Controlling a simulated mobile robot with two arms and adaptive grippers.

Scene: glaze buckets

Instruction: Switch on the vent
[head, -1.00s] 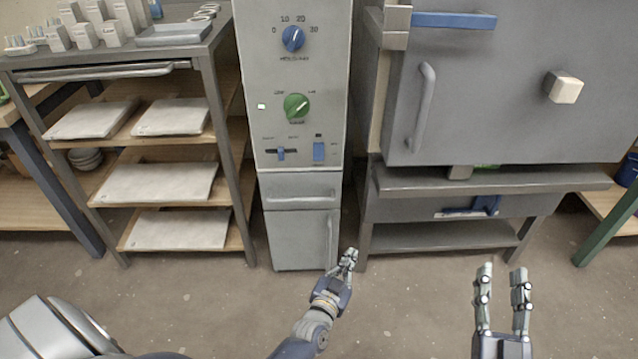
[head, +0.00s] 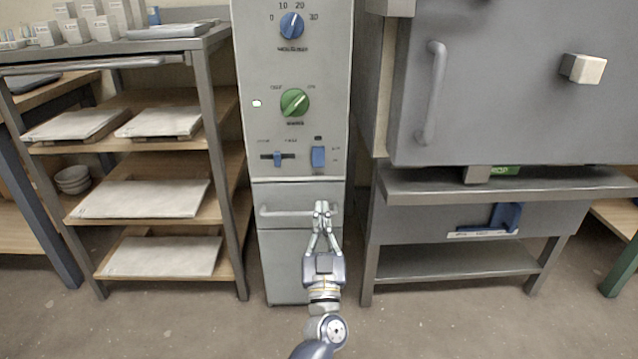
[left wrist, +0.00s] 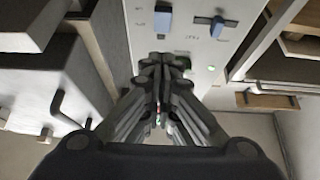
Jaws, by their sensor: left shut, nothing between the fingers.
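A tall grey control cabinet (head: 325,65) stands in the middle of the head view. It carries a blue dial (head: 291,25), a green knob (head: 294,102), a blue slider (head: 277,159) and a blue rocker switch (head: 318,157). Their labels are too blurred to tell which is the vent's. My left gripper (head: 322,206) is shut and empty, in front of the drawer handle and below the rocker switch. In the left wrist view the fingers (left wrist: 162,62) point toward the rocker switch (left wrist: 163,18), with the slider (left wrist: 218,24) to its right. Contact is not visible. My right gripper is out of view.
A rack (head: 225,170) with boards on its shelves stands left of the cabinet. A grey kiln-like box (head: 510,80) with a vertical handle (head: 433,92) sits on a stand at right. A small light (head: 256,103) glows beside the green knob. The floor in front is clear.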

